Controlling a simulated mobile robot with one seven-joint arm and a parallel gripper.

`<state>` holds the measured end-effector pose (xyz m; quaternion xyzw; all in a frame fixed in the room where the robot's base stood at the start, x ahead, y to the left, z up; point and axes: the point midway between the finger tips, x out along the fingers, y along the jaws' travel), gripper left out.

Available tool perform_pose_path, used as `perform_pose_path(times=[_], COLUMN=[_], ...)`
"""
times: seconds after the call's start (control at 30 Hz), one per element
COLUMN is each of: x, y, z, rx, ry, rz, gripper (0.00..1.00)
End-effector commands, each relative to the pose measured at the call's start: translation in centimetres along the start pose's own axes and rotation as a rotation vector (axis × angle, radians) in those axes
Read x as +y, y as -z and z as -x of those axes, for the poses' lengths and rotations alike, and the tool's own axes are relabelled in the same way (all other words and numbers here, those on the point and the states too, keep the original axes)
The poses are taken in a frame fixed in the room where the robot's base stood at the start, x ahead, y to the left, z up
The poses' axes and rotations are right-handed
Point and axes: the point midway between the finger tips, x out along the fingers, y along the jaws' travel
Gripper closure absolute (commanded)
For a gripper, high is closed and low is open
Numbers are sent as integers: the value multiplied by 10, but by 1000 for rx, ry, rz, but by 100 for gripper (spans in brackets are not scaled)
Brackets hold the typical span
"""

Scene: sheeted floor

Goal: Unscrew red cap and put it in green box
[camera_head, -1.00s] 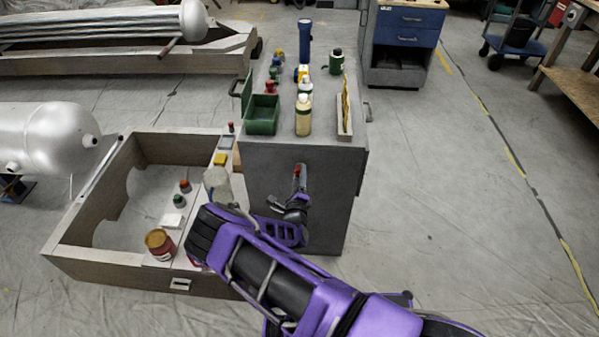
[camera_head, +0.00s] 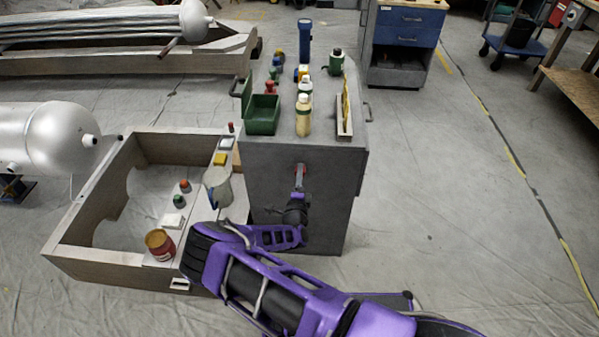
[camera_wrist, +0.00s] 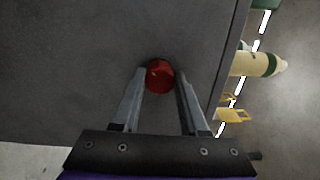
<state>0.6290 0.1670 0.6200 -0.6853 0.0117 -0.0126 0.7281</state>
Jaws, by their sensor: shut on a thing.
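The red cap (camera_wrist: 160,74) is a round red piece at the grey cabinet's front face in the wrist view, between the tips of my gripper (camera_wrist: 161,82). The jaws are shut on it. In the head view my gripper (camera_head: 300,170) reaches up to the front face, and a little of the red cap (camera_head: 306,168) shows beside the fingers. I cannot tell whether the cap is loose from its mount, which is hidden. The green box (camera_head: 262,128) stands open on the cabinet top, above and left of my gripper.
A cream bottle (camera_head: 303,117) stands right of the green box, and a narrow tray (camera_head: 344,128) with yellow items is farther right. Several bottles and a blue flashlight (camera_head: 305,42) stand behind. A low wooden frame (camera_head: 110,265) with a pitcher (camera_head: 218,187) lies left.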

Motion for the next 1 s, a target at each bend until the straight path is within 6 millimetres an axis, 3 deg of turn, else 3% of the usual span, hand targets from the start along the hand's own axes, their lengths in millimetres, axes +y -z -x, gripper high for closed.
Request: perform_pose_path(times=[0.7,0.83,1.0], x=[0,0,-1], y=[-1,0,0], z=[0,0,0], rx=[-1,0,1], ry=[3,3,2], rz=[1048,1187,1241], gripper=[100,100,100])
